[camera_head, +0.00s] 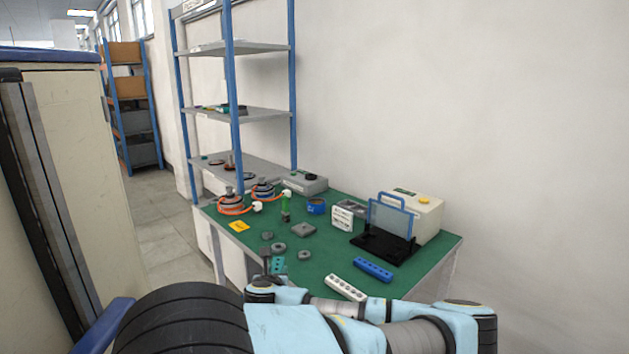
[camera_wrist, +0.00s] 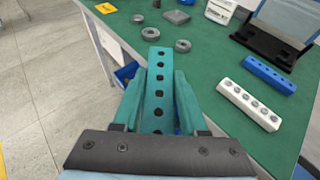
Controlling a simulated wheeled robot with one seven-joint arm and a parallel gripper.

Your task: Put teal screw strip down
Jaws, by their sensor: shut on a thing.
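The teal screw strip (camera_wrist: 159,62) is a long bar with a row of dark holes. It lies between the fingers of my gripper (camera_wrist: 158,80), which is shut on it. Its far end shows against the green table top at the table's near left edge; I cannot tell whether it touches. In the head view the teal strip (camera_head: 278,265) shows small at the near edge, partly hidden by my arm. A white strip (camera_wrist: 249,104) and a blue strip (camera_wrist: 269,75) lie on the table to the right.
The green table (camera_head: 325,258) has bare room between my gripper and the white strip. Grey rings (camera_wrist: 183,46) lie just beyond the teal strip. A black stand (camera_head: 385,246) with a clear blue-framed panel is at the right. A blue bin (camera_wrist: 125,73) shows below the table edge.

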